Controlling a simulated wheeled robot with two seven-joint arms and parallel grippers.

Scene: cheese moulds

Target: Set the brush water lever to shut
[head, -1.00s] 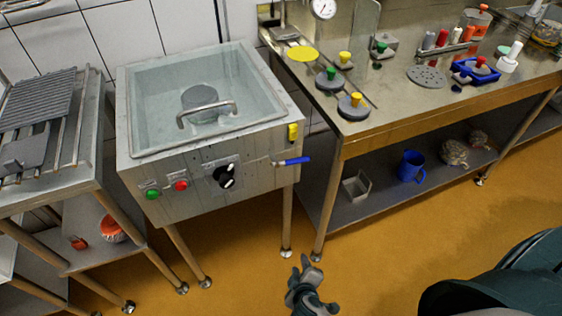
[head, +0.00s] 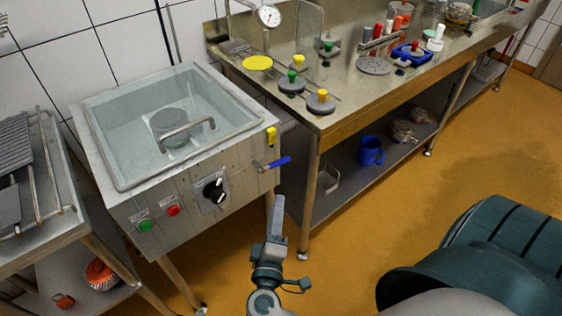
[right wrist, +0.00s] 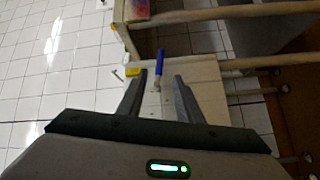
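The water lever, with a blue handle (head: 278,163), sits on the front right corner of the grey brush tank (head: 195,175). Its handle points right and slightly up, roughly level. It also shows in the right wrist view, where the blue handle (right wrist: 161,58) lies ahead of the fingers, in line with the gap between them. My right gripper (head: 277,205) is below the lever in the head view, apart from it. In the right wrist view my right gripper (right wrist: 160,78) is open and empty. My left gripper is not in view.
The tank front has a green button (head: 145,226), a red button (head: 173,210) and a black knob (head: 215,191). A yellow part (head: 271,136) sits just above the lever. A steel table (head: 335,110) with moulds stands close on the right. Open floor lies in front.

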